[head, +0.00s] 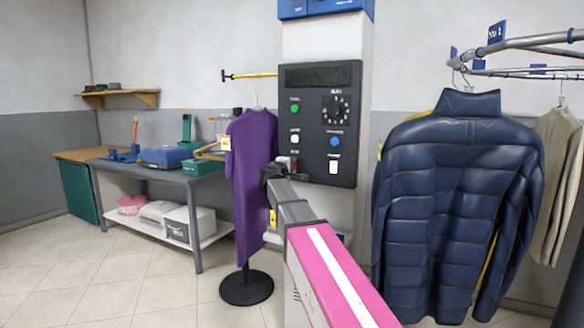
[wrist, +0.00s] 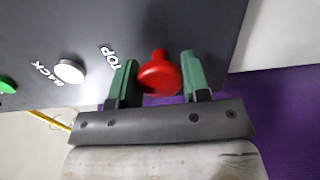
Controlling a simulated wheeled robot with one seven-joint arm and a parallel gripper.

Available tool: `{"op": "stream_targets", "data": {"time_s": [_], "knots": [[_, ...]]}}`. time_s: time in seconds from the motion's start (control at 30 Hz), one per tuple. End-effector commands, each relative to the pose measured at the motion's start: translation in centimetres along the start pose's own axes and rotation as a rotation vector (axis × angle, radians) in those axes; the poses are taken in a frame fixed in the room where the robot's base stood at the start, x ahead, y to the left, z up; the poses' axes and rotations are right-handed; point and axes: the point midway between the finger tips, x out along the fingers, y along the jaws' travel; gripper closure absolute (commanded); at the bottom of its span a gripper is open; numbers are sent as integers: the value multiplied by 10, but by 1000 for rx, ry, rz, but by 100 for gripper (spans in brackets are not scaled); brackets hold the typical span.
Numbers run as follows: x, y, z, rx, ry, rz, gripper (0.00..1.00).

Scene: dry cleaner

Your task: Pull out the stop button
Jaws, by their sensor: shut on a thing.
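The stop button is red with a round cap. It shows in the wrist view (wrist: 160,76) on the dark control panel (wrist: 190,22), beside white lettering that reads "TOP". My gripper (wrist: 161,78) has one green finger on each side of the red cap and is shut on it. In the head view the control panel (head: 318,110) is on a pale column, and my gripper (head: 288,165) is at its lower left corner. The stop button is mostly hidden there by my gripper. I cannot tell how far the button stands out.
A white button (wrist: 69,71) and a green button (wrist: 6,85) are near the gripper. A purple garment (head: 253,150) hangs on a stand close to the left of the panel. A navy padded jacket (head: 450,190) hangs at right. A grey table (head: 180,174) stands at left.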

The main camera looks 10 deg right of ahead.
Motion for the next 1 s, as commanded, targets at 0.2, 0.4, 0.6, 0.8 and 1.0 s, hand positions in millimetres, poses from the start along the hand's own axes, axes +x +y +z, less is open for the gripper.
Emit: {"op": "stream_targets", "data": {"time_s": [0.2, 0.4, 0.6, 0.8, 1.0], "knots": [[-15, 0, 0, 1, 0, -1, 100], [-16, -1, 0, 1, 0, -1, 38], [-15, 0, 0, 1, 0, -1, 31], [-20, 0, 1, 0, 1, -1, 31], [-51, -1, 2, 1, 3, 0, 31]]}}
